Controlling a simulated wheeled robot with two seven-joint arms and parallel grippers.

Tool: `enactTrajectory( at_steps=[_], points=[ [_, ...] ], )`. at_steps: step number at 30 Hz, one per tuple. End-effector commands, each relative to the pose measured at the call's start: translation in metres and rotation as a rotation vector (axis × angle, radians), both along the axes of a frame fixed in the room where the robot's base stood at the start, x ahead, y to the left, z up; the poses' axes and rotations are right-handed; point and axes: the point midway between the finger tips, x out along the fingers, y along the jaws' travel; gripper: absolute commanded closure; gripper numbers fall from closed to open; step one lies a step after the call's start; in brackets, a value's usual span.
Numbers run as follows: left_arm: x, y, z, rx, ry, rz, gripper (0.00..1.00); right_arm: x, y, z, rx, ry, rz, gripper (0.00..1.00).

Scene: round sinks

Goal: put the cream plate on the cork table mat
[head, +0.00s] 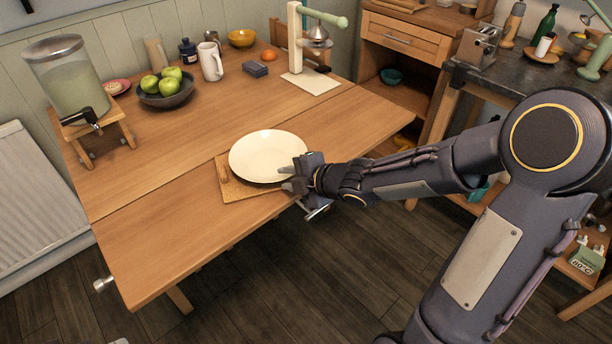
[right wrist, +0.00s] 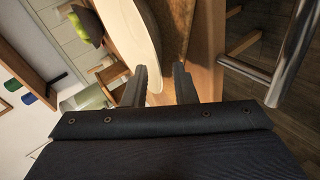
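The cream plate (head: 262,155) is over the cork table mat (head: 240,189) near the front edge of the wooden table. It appears to rest on the mat, whose left and front parts show; the rest is hidden under the plate. My right gripper (head: 286,178) is at the plate's right front rim. In the right wrist view the fingers (right wrist: 161,84) stand apart with a gap, and the plate's rim (right wrist: 146,45) reaches between them without filling the gap. My left gripper is not in view.
A dark bowl of green apples (head: 166,90), a white mug (head: 210,62) and a drink dispenser (head: 73,85) stand towards the back. A wooden stand (head: 296,45) is behind the plate. The table's left front area is clear.

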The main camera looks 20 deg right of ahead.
Motion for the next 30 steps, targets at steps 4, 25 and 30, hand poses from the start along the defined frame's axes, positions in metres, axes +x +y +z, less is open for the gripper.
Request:
enactTrajectory(
  at_steps=[4,25,30],
  points=[
    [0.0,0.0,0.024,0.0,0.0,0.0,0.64,-0.022,-0.014,0.023,-0.002,-0.001,-0.006,0.75],
    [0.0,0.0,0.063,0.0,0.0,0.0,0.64,-0.09,-0.091,0.085,0.12,0.096,-0.428,0.75],
    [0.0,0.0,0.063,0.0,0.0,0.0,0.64,-0.151,-0.115,0.099,0.525,0.341,-0.989,0.75]
  ],
)
